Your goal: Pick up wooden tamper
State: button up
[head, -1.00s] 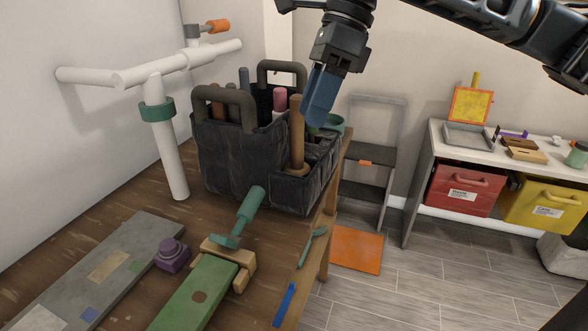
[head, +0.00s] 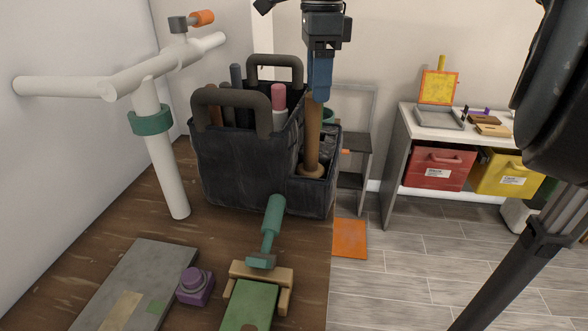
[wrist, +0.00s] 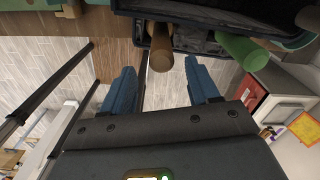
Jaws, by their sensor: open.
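The wooden tamper (head: 313,135) stands nearly upright in the front right compartment of the dark tool caddy (head: 238,165), its round base low inside. My gripper (head: 320,98) points down at the top of its handle, and the blue finger overlaps the handle's upper end in the head view. In the wrist view, my open gripper (wrist: 162,68) has two blue fingers apart, with the end of the brown tamper handle (wrist: 160,50) between their tips and free space on both sides. I see no clear contact. The handle's lower part is hidden in the wrist view.
The caddy's grey handles (head: 232,97) and a pink-topped tool (head: 279,97) stand left of the tamper. A green cylinder (wrist: 240,48) is near one finger in the wrist view. White pipes (head: 160,150) stand at left.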

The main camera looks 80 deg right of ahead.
aim_at(313, 117)
jog(key=shift+w+d+f+p, duration=0.15)
jog(key=shift+f+p, duration=0.3)
jog(key=shift+f, duration=1.45)
jog(key=shift+w+a+f+p, duration=0.1)
jog(key=shift+f+p, duration=0.35)
jog(key=shift+f, duration=1.45)
grip_shut()
jog(key=shift+r, duration=0.1)
